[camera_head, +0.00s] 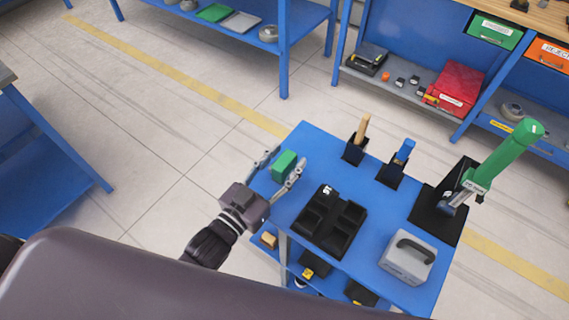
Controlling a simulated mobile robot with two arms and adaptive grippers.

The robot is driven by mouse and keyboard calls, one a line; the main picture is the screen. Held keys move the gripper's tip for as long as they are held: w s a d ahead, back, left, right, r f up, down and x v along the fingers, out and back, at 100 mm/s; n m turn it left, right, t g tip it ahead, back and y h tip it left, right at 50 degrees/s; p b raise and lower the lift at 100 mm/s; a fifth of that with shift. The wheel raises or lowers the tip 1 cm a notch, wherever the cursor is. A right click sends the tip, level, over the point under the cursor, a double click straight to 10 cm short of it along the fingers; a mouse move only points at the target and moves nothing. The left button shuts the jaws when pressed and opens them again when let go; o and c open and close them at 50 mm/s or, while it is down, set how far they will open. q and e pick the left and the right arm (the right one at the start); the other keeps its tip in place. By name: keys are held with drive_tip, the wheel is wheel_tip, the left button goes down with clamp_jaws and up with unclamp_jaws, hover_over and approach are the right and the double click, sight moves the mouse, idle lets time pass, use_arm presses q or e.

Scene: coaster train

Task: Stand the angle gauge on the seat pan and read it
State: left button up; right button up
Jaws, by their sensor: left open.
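A small green block (284,166), possibly the angle gauge, is at the far left corner of the blue cart top (325,150). My left gripper (288,157) is open, with one finger on each side of the green block. I cannot tell whether the fingers touch it. No seat pan can be made out in this view. My right gripper is not in view.
On the cart are a black compartment tray (330,222), a grey handled case (407,258), a green-handled tool (505,158) on a black stand and two small black holders. Blue workbenches stand behind. The floor left of the cart is clear.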

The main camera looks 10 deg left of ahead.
sight(285, 159)
use_arm(q)
clamp_jaws()
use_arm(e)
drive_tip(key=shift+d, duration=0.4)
use_arm(q)
wheel_tip(285, 159, up, 20)
drive_tip(key=p, duration=0.2)
drive_tip(key=shift+p, duration=0.35)
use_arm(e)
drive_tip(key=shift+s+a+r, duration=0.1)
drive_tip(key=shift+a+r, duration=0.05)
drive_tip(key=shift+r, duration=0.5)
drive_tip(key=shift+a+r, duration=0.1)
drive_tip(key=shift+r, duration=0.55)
